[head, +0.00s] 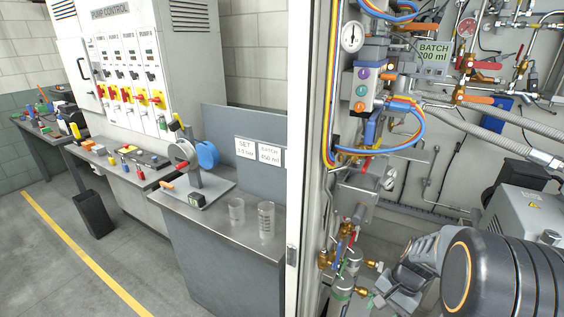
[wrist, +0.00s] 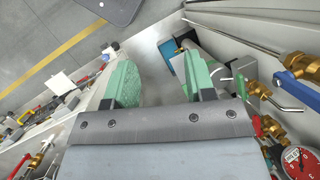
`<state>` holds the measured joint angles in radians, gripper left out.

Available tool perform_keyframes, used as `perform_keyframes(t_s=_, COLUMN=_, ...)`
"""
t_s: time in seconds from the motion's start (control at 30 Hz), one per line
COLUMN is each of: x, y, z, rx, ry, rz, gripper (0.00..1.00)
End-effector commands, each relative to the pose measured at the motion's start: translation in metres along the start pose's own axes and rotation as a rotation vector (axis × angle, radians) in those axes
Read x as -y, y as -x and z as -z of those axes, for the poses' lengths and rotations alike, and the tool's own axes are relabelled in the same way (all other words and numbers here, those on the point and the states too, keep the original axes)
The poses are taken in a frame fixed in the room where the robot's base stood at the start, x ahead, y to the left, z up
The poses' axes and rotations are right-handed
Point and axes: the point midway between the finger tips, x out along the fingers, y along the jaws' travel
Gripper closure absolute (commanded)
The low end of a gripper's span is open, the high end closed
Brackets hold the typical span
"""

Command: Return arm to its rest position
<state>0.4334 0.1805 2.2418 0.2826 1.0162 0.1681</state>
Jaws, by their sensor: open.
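My gripper (wrist: 158,75) shows in the wrist view with its two green-padded fingers spread wide. No object is held between them; a grey surface shows through the gap. In the head view my arm comes in at the lower right, and the wrist end is low inside the open pump cabinet (head: 294,150). It is just right of small glass vessels with brass valves (head: 343,283). The fingertips are hard to make out there. A blue-and-grey part (wrist: 170,52) is seen beyond the right finger in the wrist view; I cannot tell what it is.
Brass valves with blue, red and green handles (wrist: 290,85) and a red gauge (wrist: 299,160) are close on the wrist view's right. Colored hoses (head: 412,125) and grey corrugated hoses (head: 500,118) run above my arm. A bench (head: 225,228) with two beakers (head: 266,220) stands left.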

Motion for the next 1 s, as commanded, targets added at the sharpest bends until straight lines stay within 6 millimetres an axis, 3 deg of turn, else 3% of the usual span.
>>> perform_keyframes(t_s=0.1, x=0.008, y=0.029, z=-0.029, rx=-0.183, ry=0.302, rz=-0.087, gripper=0.50)
perform_keyframes(t_s=0.2, x=0.013, y=0.048, z=-0.052, rx=-0.312, ry=0.489, rz=-0.143, gripper=0.50)
perform_keyframes(t_s=0.5, x=0.032, y=0.087, z=-0.109, rx=-0.565, ry=0.743, rz=-0.148, gripper=0.50)
perform_keyframes(t_s=0.73, x=0.045, y=0.102, z=-0.131, rx=-0.641, ry=0.819, rz=-0.109, gripper=0.50)
perform_keyframes(t_s=1.0, x=0.047, y=0.101, z=-0.132, rx=-0.638, ry=0.827, rz=-0.109, gripper=0.50)
